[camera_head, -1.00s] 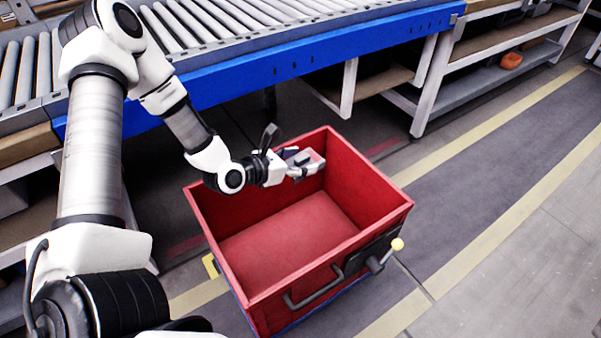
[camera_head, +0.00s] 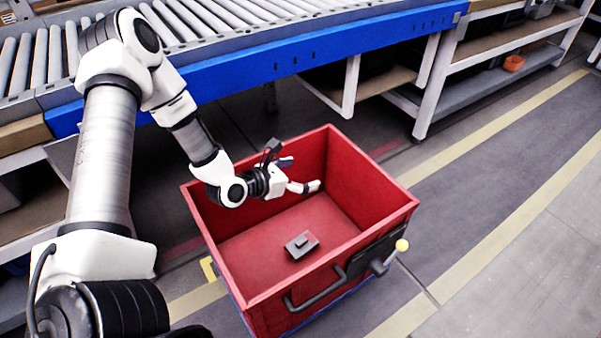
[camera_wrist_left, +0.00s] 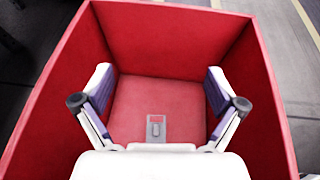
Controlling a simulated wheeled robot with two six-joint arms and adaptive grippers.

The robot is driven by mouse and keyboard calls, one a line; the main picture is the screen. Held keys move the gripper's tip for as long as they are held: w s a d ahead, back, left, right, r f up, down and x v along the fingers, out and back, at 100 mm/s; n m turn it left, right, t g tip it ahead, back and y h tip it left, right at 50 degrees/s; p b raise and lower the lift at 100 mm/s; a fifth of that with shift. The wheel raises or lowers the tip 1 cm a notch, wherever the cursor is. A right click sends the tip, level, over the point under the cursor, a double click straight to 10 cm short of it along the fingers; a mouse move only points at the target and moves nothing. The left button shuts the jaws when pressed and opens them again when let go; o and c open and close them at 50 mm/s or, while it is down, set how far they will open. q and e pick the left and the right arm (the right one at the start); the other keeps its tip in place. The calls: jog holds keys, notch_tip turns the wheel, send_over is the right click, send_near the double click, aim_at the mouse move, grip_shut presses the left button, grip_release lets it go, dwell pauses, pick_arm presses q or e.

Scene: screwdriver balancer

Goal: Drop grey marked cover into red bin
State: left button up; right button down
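The grey cover (camera_head: 301,244) lies on the floor of the red bin (camera_head: 250,287), near the bin's middle. My right gripper is in neither view.
A roller conveyor (camera_head: 230,18) with a blue side rail (camera_head: 300,58) runs behind the bin. Shelves (camera_head: 500,80) stand at the back right, with an orange item (camera_head: 514,63) on one. The floor right of the bin is clear, with yellow lines.

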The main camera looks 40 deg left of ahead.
pick_arm(q)
notch_tip(320, 180, up, 10)
dwell(0.5)
dwell(0.3)
